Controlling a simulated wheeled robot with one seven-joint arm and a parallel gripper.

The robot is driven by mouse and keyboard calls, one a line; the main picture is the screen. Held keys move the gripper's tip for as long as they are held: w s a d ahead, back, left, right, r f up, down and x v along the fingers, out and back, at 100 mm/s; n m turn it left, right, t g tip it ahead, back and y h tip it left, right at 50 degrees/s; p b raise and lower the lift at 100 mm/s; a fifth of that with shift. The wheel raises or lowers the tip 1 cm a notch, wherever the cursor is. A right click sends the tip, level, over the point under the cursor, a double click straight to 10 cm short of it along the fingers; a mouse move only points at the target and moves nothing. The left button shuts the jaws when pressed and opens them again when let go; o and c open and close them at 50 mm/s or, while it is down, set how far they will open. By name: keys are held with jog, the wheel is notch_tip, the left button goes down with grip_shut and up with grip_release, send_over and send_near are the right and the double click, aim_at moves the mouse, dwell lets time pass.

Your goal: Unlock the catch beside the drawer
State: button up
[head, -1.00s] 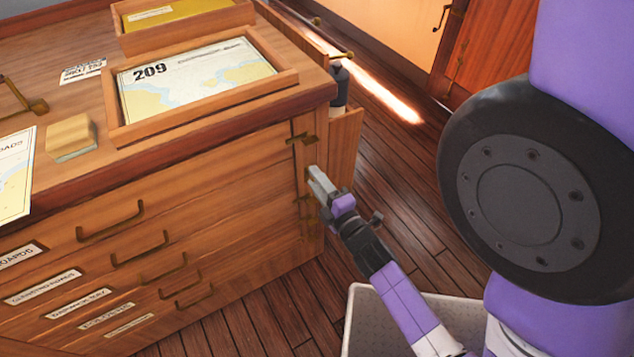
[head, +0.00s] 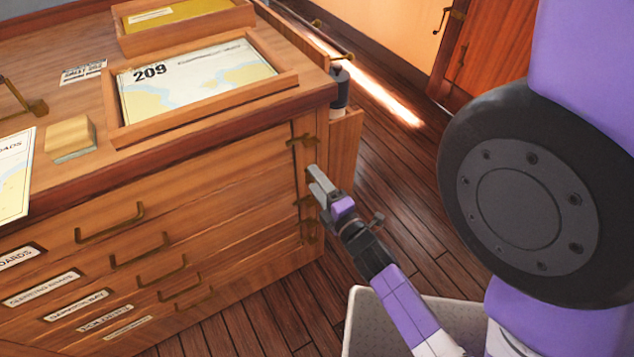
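The wooden chart chest has a top drawer (head: 190,190) with a brass handle (head: 110,222). Brass catches sit on the chest's right front corner post: an upper catch (head: 301,140) beside the top drawer, and lower ones (head: 308,232) further down. My gripper (head: 314,178) is at this post, just below the upper catch and above the lower ones. Its grey fingers point up and left toward the post. The fingers partly cover the post, and I cannot tell whether they touch it or how far apart they are. Nothing is visibly held.
A framed chart marked 209 (head: 195,75), a wooden block (head: 70,138) and a yellow folder tray (head: 180,20) lie on top. A dark cylinder (head: 339,85) stands in a holder at the chest's right side. Wooden floor (head: 395,190) lies open to the right.

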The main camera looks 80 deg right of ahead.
jog(key=v, duration=0.7)
jog(key=shift+s+a, duration=0.25)
jog(key=shift+a, duration=0.05)
dwell(0.5)
jog(key=a+r+m+t+y+p, duration=0.1)
jog(key=a+r+m+y+p, duration=0.3)
jog(key=a+r, duration=0.5)
jog(key=a+r+m+t+y+p, duration=0.2)
jog(key=a+r+m+y+p, duration=0.2)
jog(key=a+r+y, duration=0.5)
jog(key=a+r, duration=0.1)
jog(key=a, duration=0.6)
jog(key=shift+a+r+y, duration=0.15)
jog(key=shift+r+y, duration=0.15)
